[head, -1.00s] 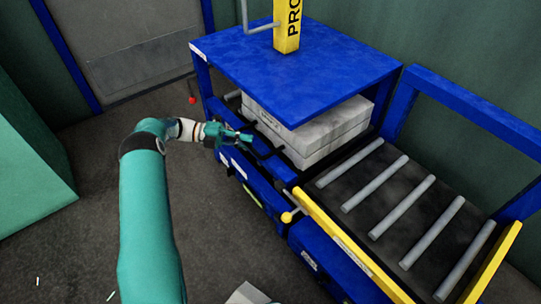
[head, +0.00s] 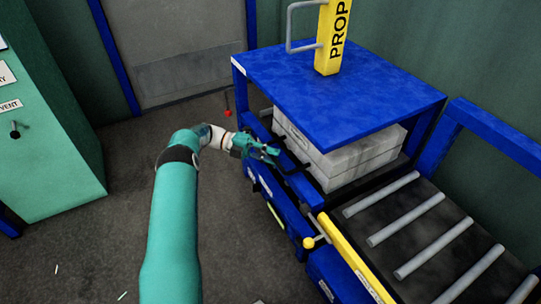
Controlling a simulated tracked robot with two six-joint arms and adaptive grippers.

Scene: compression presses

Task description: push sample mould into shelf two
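The sample mould, a pale grey two-layer block (head: 345,160), lies under the blue top of the press frame (head: 340,95), with its near end facing my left gripper. Dark handle-like bars stick out at that near end. My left gripper (head: 276,155), teal, is at the open front of the frame, close to these bars. Whether it touches them is unclear, and its fingers are too small to tell open from shut. The far side of the mould is hidden under the top. My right gripper is not in view.
A roller conveyor (head: 405,222) with a yellow front rail (head: 350,258) adjoins the frame on the right. A yellow prop (head: 335,38) stands on the blue top. A green cabinet (head: 50,130) stands at the left. The floor (head: 100,245) between is mostly clear.

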